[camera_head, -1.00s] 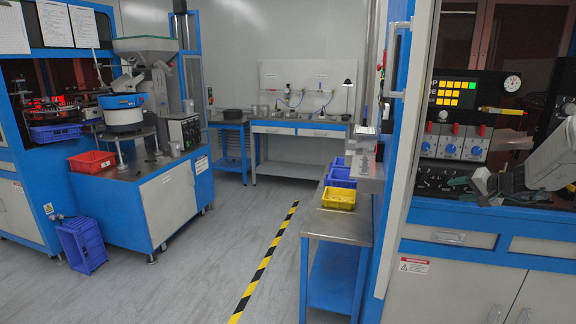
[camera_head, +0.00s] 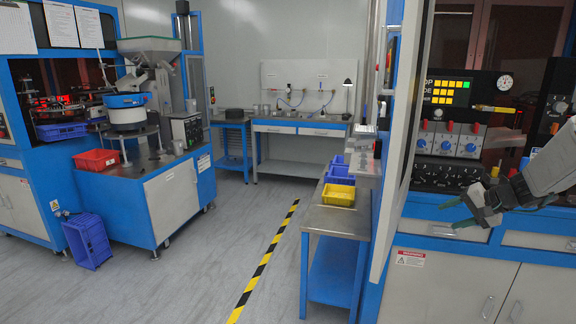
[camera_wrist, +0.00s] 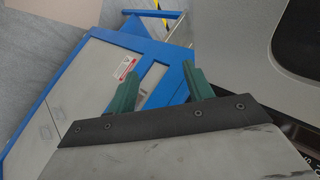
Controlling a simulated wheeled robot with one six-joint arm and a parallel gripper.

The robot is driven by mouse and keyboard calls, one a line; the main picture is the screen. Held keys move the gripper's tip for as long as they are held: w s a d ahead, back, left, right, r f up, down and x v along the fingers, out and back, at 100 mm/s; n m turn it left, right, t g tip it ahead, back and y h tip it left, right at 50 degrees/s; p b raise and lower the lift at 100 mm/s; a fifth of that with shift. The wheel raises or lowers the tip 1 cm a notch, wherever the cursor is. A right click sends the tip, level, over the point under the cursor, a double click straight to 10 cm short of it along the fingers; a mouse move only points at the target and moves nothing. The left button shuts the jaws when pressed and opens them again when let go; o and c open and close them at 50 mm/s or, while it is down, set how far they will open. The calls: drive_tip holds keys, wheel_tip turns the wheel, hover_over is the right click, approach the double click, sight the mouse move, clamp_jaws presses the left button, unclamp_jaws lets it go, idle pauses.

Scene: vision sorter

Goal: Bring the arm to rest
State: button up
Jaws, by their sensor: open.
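My gripper (camera_head: 458,212) is at the right of the head view, in front of the blue and grey control cabinet (camera_head: 440,268). Its dark green fingers point left and are spread apart. In the wrist view my gripper (camera_wrist: 162,90) shows both green fingers apart with nothing between them. Behind them lie the cabinet's blue frame and pale door (camera_wrist: 95,90). My grey arm reaches in from the right edge of the head view.
A panel with blue knobs (camera_head: 440,140) is behind my gripper. A steel-topped bench (camera_head: 335,222) with a yellow bin (camera_head: 338,196) and blue bins stands left of the cabinet. A red bin (camera_head: 96,160) and a blue crate (camera_head: 87,240) are farther left. The middle floor (camera_head: 215,250) is clear.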

drive_tip(key=s+a+r+n+g, duration=0.1)
drive_tip(key=s+a+r+g, duration=0.2)
drive_tip(key=s+a, duration=0.5)
drive_tip(key=s+a+r+n+g, duration=0.1)
drive_tip(key=s+a+r+g, duration=0.15)
drive_tip(key=s+a, duration=0.55)
drive_tip(key=s+a+r+n+h, duration=0.2)
drive_tip(key=s+h, duration=0.1)
drive_tip(key=s, duration=1)
drive_tip(key=s+a+r+n+h, duration=0.2)
drive_tip(key=s+a+n+h, duration=0.1)
drive_tip(key=s, duration=1)
drive_tip(key=shift+s+n, duration=0.3)
drive_tip(key=shift+s, duration=0.05)
drive_tip(key=shift+g, duration=0.25)
